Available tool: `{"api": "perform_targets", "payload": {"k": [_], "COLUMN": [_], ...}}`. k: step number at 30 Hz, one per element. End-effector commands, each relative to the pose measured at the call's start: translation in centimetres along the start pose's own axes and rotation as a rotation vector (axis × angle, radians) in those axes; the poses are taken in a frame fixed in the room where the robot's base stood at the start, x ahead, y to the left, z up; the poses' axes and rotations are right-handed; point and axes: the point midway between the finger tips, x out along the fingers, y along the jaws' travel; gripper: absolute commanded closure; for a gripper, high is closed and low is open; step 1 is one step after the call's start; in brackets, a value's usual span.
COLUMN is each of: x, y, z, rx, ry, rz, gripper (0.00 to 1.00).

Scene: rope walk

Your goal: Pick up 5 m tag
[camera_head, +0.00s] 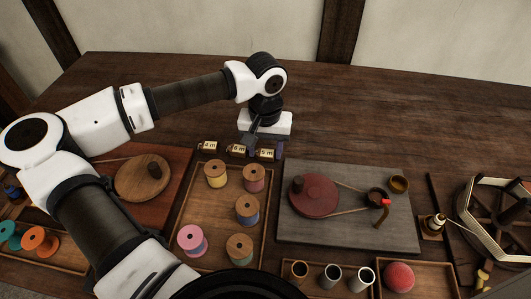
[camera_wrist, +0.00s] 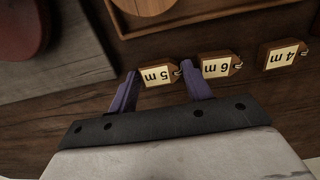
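The 5 m tag (camera_head: 266,154) is a small brown tag with a cream label, lying on the dark table behind the spool tray. In the wrist view the 5 m tag (camera_wrist: 157,75) lies between the two purple fingertips of my gripper (camera_wrist: 158,78). The fingers are apart, with small gaps visible beside the tag. My gripper (camera_head: 262,143) is over the tag in the head view. The 6 m tag (camera_wrist: 218,66) lies close beside it, just past one finger. The 4 m tag (camera_wrist: 283,55) lies farther along the row.
A wooden tray (camera_head: 222,269) of thread spools stands in front of the tags. A grey board (camera_head: 345,232) with a red wheel (camera_head: 314,197) is to the right. The table behind the tags (camera_head: 400,110) is clear.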

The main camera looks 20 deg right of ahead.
Motion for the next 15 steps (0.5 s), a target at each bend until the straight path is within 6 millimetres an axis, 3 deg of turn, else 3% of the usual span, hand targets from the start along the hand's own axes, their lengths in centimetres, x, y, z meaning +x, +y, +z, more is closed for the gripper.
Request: {"api": "perform_targets", "payload": {"k": [1,6,15], "x": [-0.02,-0.03,-0.23], "y": [-0.01,-0.01,-0.03], "z": [-0.01,-0.01,-0.03], "rx": [0.000,0.000,0.000], "ry": [0.000,0.000,0.001], "rz": [0.000,0.000,-0.001], "gripper": [0.58,0.80,0.80]}}
